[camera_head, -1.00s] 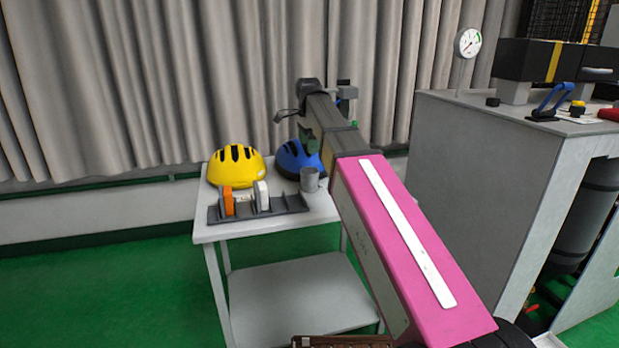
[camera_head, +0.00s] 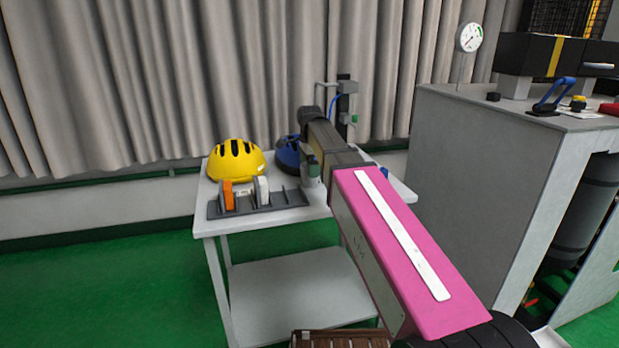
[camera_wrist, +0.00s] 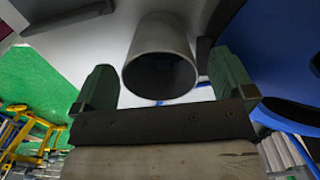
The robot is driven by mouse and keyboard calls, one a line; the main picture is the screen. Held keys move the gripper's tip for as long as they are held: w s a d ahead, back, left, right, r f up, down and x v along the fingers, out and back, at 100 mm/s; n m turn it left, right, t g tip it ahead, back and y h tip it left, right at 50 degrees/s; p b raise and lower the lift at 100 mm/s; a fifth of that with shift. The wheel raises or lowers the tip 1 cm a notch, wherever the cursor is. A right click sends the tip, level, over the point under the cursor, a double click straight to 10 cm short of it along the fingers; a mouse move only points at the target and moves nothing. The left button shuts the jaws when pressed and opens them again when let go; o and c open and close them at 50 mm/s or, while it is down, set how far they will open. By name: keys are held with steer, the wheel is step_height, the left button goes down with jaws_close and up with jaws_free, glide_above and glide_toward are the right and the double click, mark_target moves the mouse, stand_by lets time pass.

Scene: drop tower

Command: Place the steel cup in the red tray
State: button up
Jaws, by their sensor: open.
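The steel cup (camera_wrist: 160,55) is a plain grey cylinder on the white table. In the wrist view its dark open mouth faces the camera, between the two green fingers of my gripper (camera_wrist: 163,82). The fingers are open, with a gap on each side of the cup. I cannot make out a red tray for certain; a small red thing (camera_head: 609,109) shows at the right edge on the grey bench.
A yellow helmet (camera_head: 236,160) and a grey rack (camera_head: 258,206) with orange and white pieces stand on the white table (camera_head: 215,226) left of my gripper. A blue helmet (camera_head: 288,155) is close behind; it looms at right in the wrist view. A grey bench (camera_head: 480,180) stands right.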

steer(key=shift+f, duration=0.2)
steer(key=c, duration=1.1)
steer(key=shift+r, duration=0.15)
